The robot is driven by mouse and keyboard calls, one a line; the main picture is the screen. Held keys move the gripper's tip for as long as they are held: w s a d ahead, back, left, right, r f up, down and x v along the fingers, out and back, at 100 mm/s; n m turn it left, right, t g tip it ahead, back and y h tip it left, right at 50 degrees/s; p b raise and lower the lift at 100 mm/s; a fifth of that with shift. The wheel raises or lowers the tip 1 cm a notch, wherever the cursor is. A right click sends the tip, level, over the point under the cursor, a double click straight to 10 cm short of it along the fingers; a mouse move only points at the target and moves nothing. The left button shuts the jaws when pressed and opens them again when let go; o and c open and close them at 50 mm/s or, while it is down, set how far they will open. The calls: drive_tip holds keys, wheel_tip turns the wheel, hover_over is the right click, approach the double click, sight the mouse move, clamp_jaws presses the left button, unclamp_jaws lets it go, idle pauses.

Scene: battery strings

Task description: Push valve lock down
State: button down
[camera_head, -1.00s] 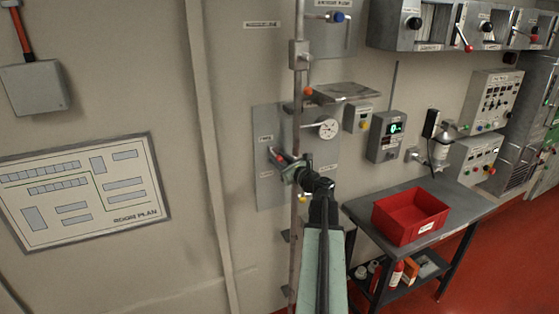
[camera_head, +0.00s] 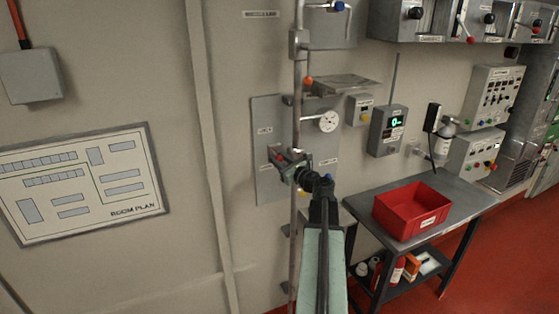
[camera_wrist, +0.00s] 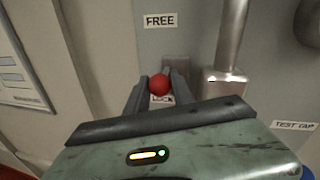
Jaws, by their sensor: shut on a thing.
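The valve lock's red round knob (camera_wrist: 159,84) sits between the two dark fingers of my gripper (camera_wrist: 158,88) in the wrist view. The fingers are shut on it from left and right. A FREE label (camera_wrist: 160,20) is on the grey panel above the knob. A second label (camera_wrist: 161,99) shows just below it, partly hidden. In the head view, my gripper (camera_head: 287,160) is at the left of the grey wall panel (camera_head: 263,187), with a little red showing at its tip. The lever behind the knob is mostly hidden.
A vertical pipe (camera_head: 297,75) runs close beside my gripper. A round gauge (camera_head: 328,121) and a grey shelf (camera_head: 345,84) are above right. A table (camera_head: 375,204) with a red bin (camera_head: 412,208) stands to the right. A TEST TAP label (camera_wrist: 295,125) is at right.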

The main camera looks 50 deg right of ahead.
drive_tip(key=c, duration=1.1)
unclamp_jaws()
drive_tip(key=shift+f, duration=0.1)
drive_tip(key=s+a, duration=0.1)
drive_tip(key=s, duration=0.6)
drive_tip(key=shift+s+a, duration=0.3)
drive_tip(key=shift+s, duration=0.05)
